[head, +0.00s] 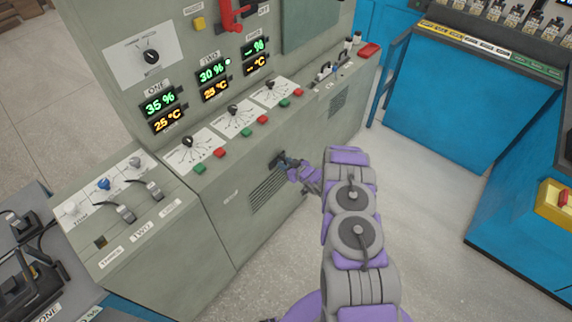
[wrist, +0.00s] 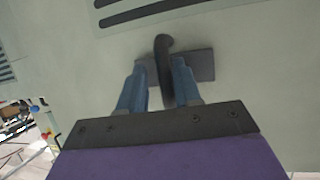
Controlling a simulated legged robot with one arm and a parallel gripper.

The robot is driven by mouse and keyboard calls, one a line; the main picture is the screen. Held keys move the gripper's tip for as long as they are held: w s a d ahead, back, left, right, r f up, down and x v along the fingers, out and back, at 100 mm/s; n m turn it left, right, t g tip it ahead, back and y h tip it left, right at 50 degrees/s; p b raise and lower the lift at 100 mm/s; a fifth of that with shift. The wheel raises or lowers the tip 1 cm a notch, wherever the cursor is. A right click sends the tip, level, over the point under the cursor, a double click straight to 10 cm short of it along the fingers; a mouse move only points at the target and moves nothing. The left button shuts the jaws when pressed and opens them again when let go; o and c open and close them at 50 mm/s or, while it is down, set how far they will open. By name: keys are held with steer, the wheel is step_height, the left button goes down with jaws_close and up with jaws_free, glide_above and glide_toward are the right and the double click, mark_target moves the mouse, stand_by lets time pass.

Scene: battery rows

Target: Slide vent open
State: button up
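The vent (head: 268,194) is a set of dark slots low on the front of the grey-green cabinet. Its dark slots show at the top of the wrist view (wrist: 150,12). A dark curved handle (wrist: 163,55) stands out from a small dark plate (wrist: 204,66) beside the slots. My gripper (head: 284,163) is at this handle in the head view and partly covers it. In the wrist view its two blue fingers (wrist: 160,78) are apart, one on each side of the handle. A gap shows at the left finger; contact at the right finger is unclear.
Above the vent is a sloped panel with knobs and red and green buttons (head: 263,119). A lower panel with levers (head: 120,208) juts out at the left. Blue cabinets (head: 440,100) stand at the right. The floor (head: 425,190) between is clear.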

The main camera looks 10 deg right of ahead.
steer(key=shift+a, duration=0.15)
stand_by(0.5)
steer(key=shift+s, duration=0.1)
steer(key=p+v, duration=0.4)
steer(key=v, duration=1.3)
steer(key=shift+r, duration=0.15)
